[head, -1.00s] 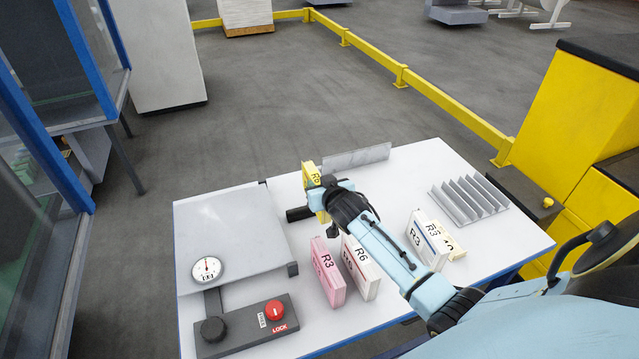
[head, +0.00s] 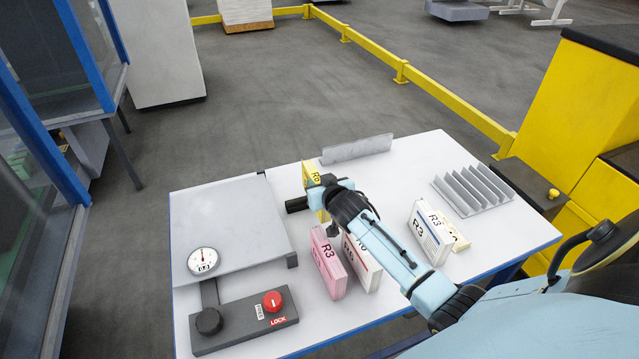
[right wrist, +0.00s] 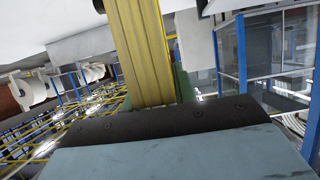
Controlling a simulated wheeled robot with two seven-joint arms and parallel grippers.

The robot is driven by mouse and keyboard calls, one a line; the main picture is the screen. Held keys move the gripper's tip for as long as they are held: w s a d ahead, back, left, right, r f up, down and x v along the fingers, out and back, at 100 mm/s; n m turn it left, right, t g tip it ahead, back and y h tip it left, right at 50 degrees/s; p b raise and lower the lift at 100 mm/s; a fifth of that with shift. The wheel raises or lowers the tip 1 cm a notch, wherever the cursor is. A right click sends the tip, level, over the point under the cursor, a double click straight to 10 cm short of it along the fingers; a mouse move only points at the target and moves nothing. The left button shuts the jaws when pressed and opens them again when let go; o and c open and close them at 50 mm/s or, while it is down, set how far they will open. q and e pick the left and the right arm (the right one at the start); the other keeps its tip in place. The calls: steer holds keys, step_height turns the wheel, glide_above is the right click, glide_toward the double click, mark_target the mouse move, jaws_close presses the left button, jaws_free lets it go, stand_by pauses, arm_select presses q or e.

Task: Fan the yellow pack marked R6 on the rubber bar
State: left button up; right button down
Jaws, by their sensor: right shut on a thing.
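The yellow pack marked R6 (head: 308,172) stands upright near the middle of the table, its label partly covered by my gripper. My right gripper (head: 325,192) is shut on it. In the right wrist view the pack's yellow ribbed side (right wrist: 147,50) rises from the dark gripper body. A dark round bar (head: 296,204), seemingly the rubber bar, lies just left of the pack. The pack's lower edge is partly hidden, so I cannot tell whether it touches the bar. My left gripper is not in view.
A pink R3 pack (head: 328,265), a white R6 pack (head: 364,266) and a white R3 pack (head: 428,235) stand nearer me. A grey platform (head: 228,225) and lock box (head: 243,321) are left.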

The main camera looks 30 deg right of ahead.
mark_target(314, 177)
steer(key=shift+f, duration=0.25)
steer(key=shift+w, duration=0.15)
steer(key=shift+w+d+b, duration=0.15)
steer(key=shift+w+b, duration=0.25)
steer(key=shift+w, duration=0.15)
steer(key=shift+w, duration=0.1)
steer(key=shift+w+d+b, duration=0.15)
steer(key=shift+w+b, duration=0.2)
steer(key=shift+w, duration=0.15)
steer(key=shift+w+d+f+b, duration=0.15)
steer(key=shift+w+b, duration=0.15)
steer(key=shift+w, duration=0.3)
